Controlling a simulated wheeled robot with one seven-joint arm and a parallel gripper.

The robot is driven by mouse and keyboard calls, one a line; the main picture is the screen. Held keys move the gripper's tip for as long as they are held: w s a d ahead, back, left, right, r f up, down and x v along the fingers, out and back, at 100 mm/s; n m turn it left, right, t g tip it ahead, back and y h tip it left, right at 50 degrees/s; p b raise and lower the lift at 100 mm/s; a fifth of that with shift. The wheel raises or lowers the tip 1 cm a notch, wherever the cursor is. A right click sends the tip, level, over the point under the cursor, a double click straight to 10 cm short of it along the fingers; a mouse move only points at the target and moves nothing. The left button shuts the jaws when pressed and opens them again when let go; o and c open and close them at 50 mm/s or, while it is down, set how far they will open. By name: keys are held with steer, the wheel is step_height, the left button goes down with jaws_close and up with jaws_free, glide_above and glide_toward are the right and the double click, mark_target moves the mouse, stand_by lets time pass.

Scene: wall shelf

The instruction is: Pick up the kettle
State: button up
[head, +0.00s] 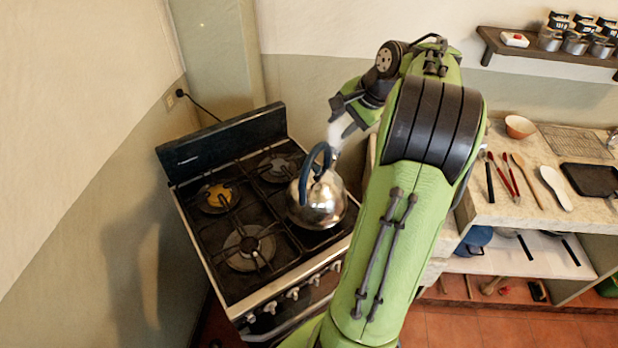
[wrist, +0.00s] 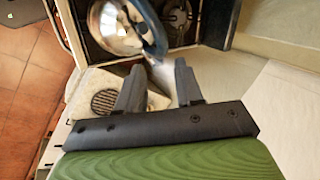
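The shiny metal kettle (head: 316,205) with a dark blue arched handle (head: 313,165) stands upright on the front right burner of the stove (head: 240,258). My gripper (head: 343,114) is above and behind the kettle, to the right of its handle. In the wrist view my gripper (wrist: 158,88) is open, its two dark fingers apart. The kettle (wrist: 112,30) and its handle (wrist: 152,32) lie just beyond the fingertips, not between them. A whitish blur shows near the fingers in both views; I cannot tell what it is.
The stove's raised back panel (head: 222,145) stands behind the burners. To the right, a counter (head: 520,205) holds utensils, a bowl (head: 519,126) and a dark tray (head: 592,180). A wall shelf (head: 545,52) with jars is above. The other burners are clear.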

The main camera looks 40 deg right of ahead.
mark_target(320, 146)
steer(key=b+x, duration=0.1)
steer(key=x, duration=0.9)
steer(key=shift+s+b, duration=0.1)
steer(key=shift+b, duration=0.3)
steer(key=x, duration=0.5)
steer(key=shift+a+f, duration=0.2)
steer(key=shift+f, duration=0.05)
steer(key=shift+r, duration=0.1)
steer(key=shift+c, duration=1.1)
jaws_close()
steer(key=shift+r, duration=0.15)
